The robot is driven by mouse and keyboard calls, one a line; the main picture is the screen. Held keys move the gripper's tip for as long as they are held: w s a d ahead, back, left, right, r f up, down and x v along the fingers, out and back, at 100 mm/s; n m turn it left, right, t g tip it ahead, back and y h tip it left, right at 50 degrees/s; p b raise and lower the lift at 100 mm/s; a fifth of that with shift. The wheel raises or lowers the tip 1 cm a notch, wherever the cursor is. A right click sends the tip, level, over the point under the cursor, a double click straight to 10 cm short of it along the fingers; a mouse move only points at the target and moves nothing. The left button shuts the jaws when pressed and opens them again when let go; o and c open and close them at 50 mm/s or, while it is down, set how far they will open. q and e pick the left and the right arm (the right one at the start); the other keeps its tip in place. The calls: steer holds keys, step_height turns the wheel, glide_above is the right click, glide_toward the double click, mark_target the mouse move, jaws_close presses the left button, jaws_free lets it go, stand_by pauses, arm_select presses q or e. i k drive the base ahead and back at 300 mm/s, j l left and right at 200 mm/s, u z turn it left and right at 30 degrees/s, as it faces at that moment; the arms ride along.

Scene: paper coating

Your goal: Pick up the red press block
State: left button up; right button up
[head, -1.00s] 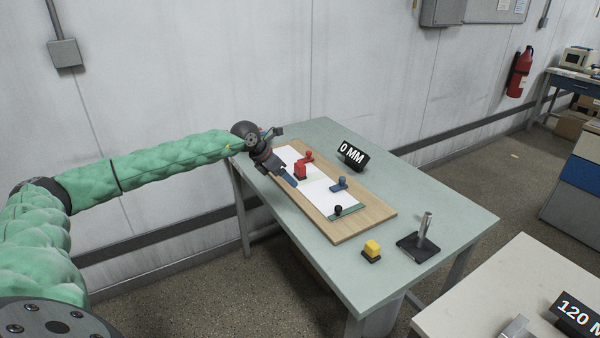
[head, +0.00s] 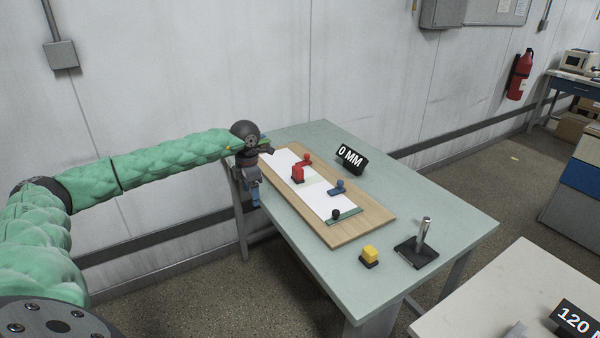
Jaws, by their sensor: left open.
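The red press block (head: 297,174) stands upright on the white paper (head: 315,195), which lies on a wooden board (head: 350,234). A smaller red knobbed piece (head: 306,159) is just behind it. My left gripper (head: 255,200) is open and points down at the left edge of the table, apart from the block and to its left. Its fingers are small and partly overlap each other in this view. My right gripper is not in view.
A yellow block (head: 370,254), a metal post on a dark base (head: 418,250) and a "0 MM" sign (head: 351,158) stand on the green table (head: 440,215). A wall runs behind.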

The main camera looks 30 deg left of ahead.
mark_target(298, 171)
steer(key=i, duration=0.9)
